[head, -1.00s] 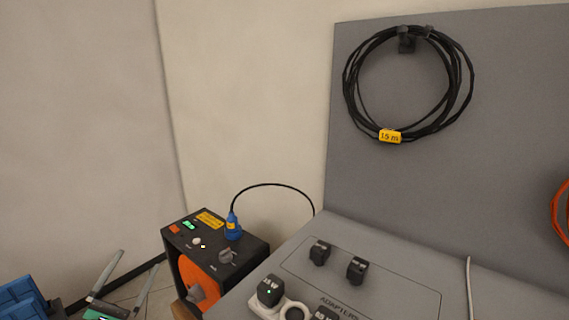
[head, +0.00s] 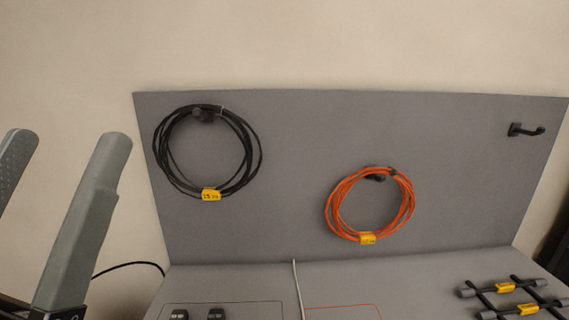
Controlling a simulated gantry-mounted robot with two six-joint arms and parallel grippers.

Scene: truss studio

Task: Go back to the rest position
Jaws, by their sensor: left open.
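My left gripper (head: 60,190) shows large at the left edge of the head view. Its two grey fingers point up and stand well apart, with nothing between them. It is in front of the pale wall, left of the grey panel, and touches nothing that I can see. My right gripper is not in the view.
A grey panel (head: 300,140) carries a black cable coil (head: 254,150), an orange cable coil (head: 329,207) and an empty hook (head: 526,130). Below, the grey bench top (head: 235,283) holds two black adapters (head: 215,314) and dark rods with yellow tags (head: 504,287) at right.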

